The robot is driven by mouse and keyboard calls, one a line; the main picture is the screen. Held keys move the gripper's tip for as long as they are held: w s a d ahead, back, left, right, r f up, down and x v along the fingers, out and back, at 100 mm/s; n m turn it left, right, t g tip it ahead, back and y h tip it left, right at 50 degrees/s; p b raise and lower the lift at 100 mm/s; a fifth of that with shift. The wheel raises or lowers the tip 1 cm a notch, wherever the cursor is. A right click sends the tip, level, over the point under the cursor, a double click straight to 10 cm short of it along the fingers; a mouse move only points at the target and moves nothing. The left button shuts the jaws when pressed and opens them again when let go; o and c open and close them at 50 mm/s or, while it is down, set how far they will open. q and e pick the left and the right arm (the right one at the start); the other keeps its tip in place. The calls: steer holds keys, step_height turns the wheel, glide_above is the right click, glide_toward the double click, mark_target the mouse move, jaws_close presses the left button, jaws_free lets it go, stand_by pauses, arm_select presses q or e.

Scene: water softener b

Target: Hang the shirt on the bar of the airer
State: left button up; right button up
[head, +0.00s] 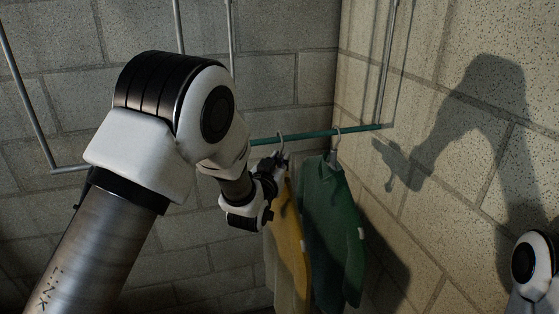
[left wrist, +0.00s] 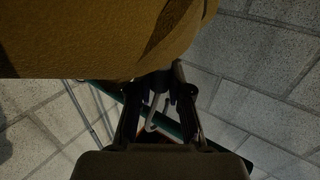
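The yellow shirt (head: 288,245) hangs from a hanger whose hook (head: 280,138) is at the teal bar (head: 310,135) of the airer. I cannot tell for sure whether the hook rests on the bar. My left gripper (head: 275,168) is at the top of this shirt, just under the bar. In the left wrist view the yellow shirt (left wrist: 90,35) fills the top left, and the pale hook (left wrist: 156,112) shows between the fingers (left wrist: 160,90), which appear closed on the hanger's neck. The bar (left wrist: 172,126) runs behind them. My right gripper is out of view.
A green shirt (head: 333,225) on its own hanger (head: 337,140) hangs on the bar just right of the yellow one. Block walls (head: 440,200) meet in a corner behind. Thin metal rods (head: 387,60) hold the airer. Part of my right arm shows at lower right.

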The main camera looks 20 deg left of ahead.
arm_select(q)
steer(key=o, duration=0.4)
steer(key=shift+s+d+r, duration=0.1)
steer(key=shift+s+r, duration=0.05)
